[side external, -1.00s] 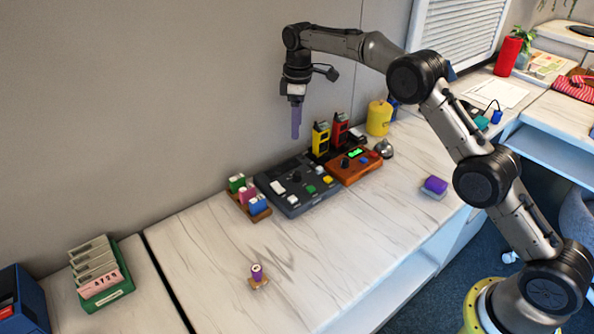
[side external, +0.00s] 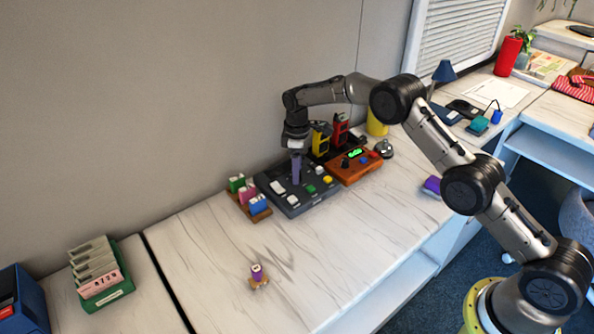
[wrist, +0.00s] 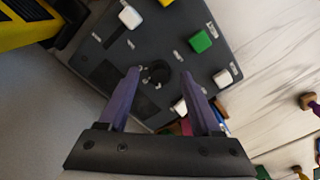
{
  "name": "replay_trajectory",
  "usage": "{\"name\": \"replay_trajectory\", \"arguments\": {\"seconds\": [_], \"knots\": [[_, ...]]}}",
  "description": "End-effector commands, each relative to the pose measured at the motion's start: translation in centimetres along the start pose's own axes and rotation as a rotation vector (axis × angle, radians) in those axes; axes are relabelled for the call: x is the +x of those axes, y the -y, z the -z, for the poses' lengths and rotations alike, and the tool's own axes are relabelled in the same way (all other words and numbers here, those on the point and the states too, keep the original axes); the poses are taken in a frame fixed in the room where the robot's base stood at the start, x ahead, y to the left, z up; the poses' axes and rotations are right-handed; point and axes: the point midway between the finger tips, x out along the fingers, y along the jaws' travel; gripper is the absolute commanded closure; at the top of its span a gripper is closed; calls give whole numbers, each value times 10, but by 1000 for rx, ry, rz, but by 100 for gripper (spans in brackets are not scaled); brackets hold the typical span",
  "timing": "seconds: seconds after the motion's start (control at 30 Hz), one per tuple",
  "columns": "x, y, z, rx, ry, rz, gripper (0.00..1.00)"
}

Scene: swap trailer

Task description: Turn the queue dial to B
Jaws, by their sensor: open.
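A dark grey control panel (side external: 310,203) lies on the marble-look counter near the wall. It carries a round black dial (wrist: 157,73), seen in the wrist view; its lettering is too small to read. My gripper (wrist: 159,74) is open, with one purple finger on each side of the dial. I cannot tell whether the fingers touch it. In the side view my gripper (side external: 296,183) points straight down at the panel and hides the dial. An orange-brown box (side external: 356,167) beside the panel has a black knob (side external: 345,163) and a green lit display (side external: 356,153).
The panel also bears white buttons, a green button (wrist: 200,42) and a yellow one (side external: 328,180). A rack of coloured blocks (side external: 250,200) stands close on the left. Yellow and red holders (side external: 321,140) stand behind. The counter in front is mostly clear, with a small purple stamp (side external: 257,273).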

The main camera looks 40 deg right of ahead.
Motion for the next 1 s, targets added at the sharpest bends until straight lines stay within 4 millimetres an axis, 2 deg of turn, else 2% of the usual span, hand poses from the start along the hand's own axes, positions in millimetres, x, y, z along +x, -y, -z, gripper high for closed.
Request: {"name": "replay_trajectory", "arguments": {"seconds": [0.13, 0.4, 0.7, 0.77, 1.0], "knots": [[6, 0, 0, 0, 0, 0, 35], [7, 0, 0, 0, 0, 0, 37], [7, 0, 0, 0, 0, 0, 91], [7, 0, 0, 0, 0, 0, 100], [7, 0, 0, 5, 0, 0, 100]]}}
